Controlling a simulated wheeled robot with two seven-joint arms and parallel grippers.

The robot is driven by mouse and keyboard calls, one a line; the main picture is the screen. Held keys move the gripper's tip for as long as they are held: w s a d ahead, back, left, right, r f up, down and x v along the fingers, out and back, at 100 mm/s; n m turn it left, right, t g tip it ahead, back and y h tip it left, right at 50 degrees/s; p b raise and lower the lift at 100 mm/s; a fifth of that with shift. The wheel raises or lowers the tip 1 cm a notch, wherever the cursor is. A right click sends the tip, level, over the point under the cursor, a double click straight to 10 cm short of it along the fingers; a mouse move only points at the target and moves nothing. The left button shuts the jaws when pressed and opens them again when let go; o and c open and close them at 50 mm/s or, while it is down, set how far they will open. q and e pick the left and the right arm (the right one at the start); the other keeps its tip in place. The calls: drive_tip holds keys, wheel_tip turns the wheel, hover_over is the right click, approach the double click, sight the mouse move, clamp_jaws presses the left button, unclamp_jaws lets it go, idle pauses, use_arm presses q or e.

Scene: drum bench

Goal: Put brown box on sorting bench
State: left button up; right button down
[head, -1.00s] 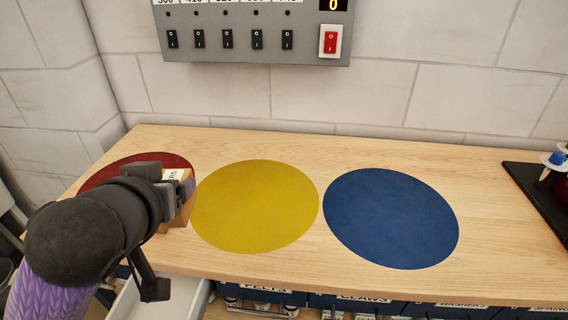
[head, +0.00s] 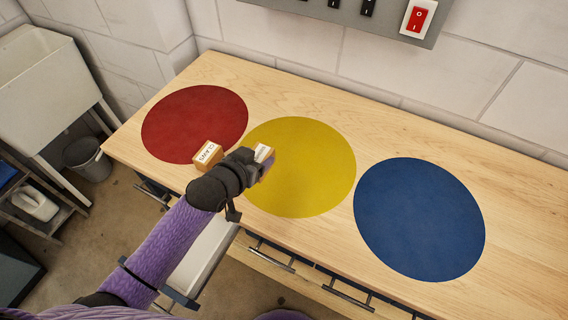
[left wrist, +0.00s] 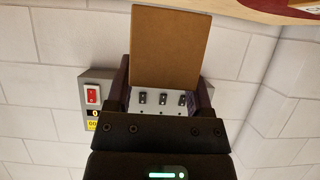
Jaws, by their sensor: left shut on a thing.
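My left gripper (head: 258,164) is shut on a brown box (head: 263,153) with a white label on top, near the left edge of the yellow disc on the wooden bench (head: 400,130). In the left wrist view the box (left wrist: 170,45) shows a plain brown face between the two fingers. A second brown box (head: 207,154) with a white label sits by the front edge of the red disc. The forearm hides part of the held box. I cannot tell whether the held box touches the bench. My right gripper is not in view.
The red disc (head: 195,120), yellow disc (head: 305,175) and blue disc (head: 420,220) are otherwise clear. A pale open drawer (head: 207,250) juts out below the front edge. A switch panel (head: 385,15) hangs on the wall. A sink (head: 45,90) and bucket (head: 88,158) stand left.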

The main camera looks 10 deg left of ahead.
use_arm(q)
wheel_tip(320, 180, down, 8)
drive_tip(key=b, duration=0.3)
drive_tip(key=shift+f, duration=0.15)
drive_tip(key=o, duration=1.3)
drive_tip(key=p+v, duration=0.5)
drive_tip(key=v, duration=0.7)
